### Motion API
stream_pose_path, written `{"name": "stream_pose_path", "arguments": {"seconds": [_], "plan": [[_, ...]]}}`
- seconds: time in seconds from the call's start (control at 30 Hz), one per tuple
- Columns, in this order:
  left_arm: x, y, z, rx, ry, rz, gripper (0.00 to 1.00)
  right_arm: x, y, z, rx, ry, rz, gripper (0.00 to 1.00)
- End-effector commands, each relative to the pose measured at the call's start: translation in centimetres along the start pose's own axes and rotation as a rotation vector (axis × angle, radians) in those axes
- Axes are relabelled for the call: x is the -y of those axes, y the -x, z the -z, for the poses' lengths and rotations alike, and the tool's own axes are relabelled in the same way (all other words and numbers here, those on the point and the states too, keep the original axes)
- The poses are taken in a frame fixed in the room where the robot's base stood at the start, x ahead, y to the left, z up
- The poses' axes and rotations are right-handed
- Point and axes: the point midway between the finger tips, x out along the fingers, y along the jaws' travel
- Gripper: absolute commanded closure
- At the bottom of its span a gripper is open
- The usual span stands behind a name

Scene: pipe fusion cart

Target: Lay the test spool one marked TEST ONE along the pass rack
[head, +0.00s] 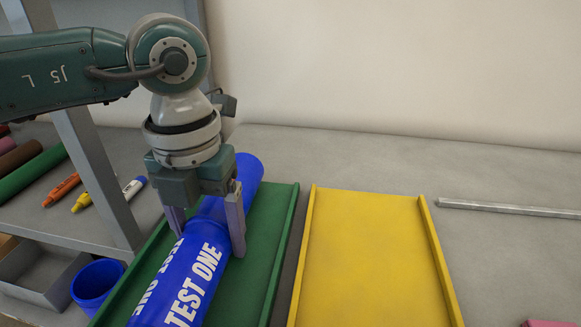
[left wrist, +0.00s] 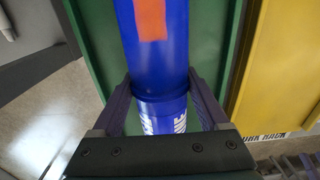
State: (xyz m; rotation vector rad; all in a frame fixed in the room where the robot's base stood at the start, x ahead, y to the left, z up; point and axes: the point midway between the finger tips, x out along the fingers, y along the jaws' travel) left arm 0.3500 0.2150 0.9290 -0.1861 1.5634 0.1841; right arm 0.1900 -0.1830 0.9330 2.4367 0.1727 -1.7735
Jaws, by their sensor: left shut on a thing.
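The blue test spool (head: 205,262) with white TEST ONE lettering lies lengthwise over the green rack (head: 262,262), between its raised side rims. I cannot tell whether it touches the rack floor. My left gripper (head: 208,228) points down with its two purple-grey fingers on either side of the spool, shut on its middle. In the left wrist view the spool (left wrist: 155,75) runs between the fingers (left wrist: 160,100) and carries an orange patch. No label shows on the green rack. My right gripper is not in view.
An empty yellow rack (head: 370,255) stands right of the green one; its label is only partly legible. A blue cup (head: 95,283), markers (head: 82,200) and a grey upright (head: 95,160) are at left. A metal bar (head: 510,209) lies at right.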

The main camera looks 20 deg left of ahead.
Motion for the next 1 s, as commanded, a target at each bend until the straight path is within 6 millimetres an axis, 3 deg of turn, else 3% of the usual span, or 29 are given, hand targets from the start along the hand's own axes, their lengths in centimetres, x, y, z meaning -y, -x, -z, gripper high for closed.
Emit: {"name": "stream_pose_path", "arguments": {"seconds": [0.13,0.17,0.33,0.67,1.0], "plan": [[0.0,0.1,0.0,0.001,0.000,0.001,1.00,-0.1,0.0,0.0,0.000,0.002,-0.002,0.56],[0.0,0.1,0.0,0.001,0.000,0.001,0.20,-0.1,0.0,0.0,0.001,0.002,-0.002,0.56],[0.0,0.0,0.0,0.001,0.000,0.001,0.01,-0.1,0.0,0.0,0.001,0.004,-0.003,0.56],[0.0,0.5,0.0,0.001,0.000,0.001,0.00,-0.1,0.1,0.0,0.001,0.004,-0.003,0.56],[0.0,6.9,-0.1,0.006,0.000,0.002,0.00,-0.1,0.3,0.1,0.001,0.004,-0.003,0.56]]}}
